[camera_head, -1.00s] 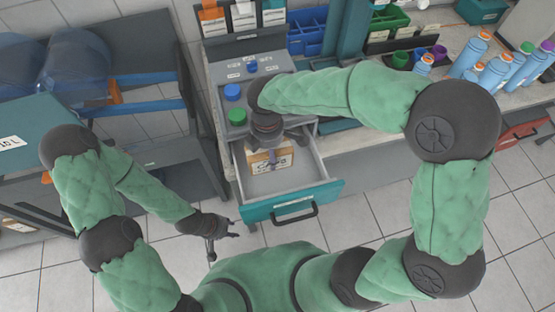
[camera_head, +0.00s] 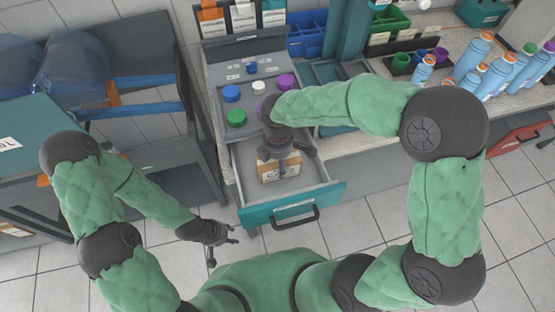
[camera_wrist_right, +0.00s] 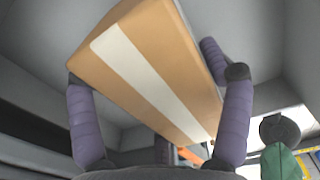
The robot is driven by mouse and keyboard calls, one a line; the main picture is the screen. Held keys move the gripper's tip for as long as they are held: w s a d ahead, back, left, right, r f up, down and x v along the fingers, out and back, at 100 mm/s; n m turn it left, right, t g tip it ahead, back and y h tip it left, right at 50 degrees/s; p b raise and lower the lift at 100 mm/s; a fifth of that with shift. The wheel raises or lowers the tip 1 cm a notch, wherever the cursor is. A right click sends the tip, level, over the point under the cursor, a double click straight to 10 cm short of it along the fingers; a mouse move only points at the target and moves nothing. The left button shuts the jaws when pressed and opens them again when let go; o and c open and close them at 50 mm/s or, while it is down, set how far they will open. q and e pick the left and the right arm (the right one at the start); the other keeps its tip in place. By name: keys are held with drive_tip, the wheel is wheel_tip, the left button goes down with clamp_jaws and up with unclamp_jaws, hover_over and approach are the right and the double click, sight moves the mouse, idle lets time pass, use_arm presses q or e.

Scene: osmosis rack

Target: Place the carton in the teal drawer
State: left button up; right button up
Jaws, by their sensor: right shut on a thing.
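The teal drawer (camera_head: 284,208) is pulled open under the grey cabinet in the head view. The carton (camera_head: 268,175) is a small tan box with a white label, inside the drawer's outline; I cannot tell whether it touches the drawer floor. My right gripper (camera_head: 283,162) is over the carton and partly hides it. In the right wrist view the carton (camera_wrist_right: 140,70), with a white stripe, lies tilted between the fingers of my right gripper (camera_wrist_right: 150,65), which is shut on it. My left gripper (camera_head: 222,243) is empty, fingers apart, left of the drawer front.
Blue, green, white and purple caps sit on the cabinet top (camera_head: 237,75) behind the drawer. A counter at the right holds several blue bottles (camera_head: 473,50) and coloured bins. A rack (camera_head: 150,150) stands at the left. The drawer floor around the carton looks clear.

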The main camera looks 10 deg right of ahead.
drive_tip(key=o, duration=1.2)
drive_tip(key=shift+f, duration=0.1)
drive_tip(key=shift+o, duration=0.2)
wheel_tip(320, 180, up, 12)
drive_tip(key=p, duration=0.3)
drive_tip(key=shift+p, duration=0.35)
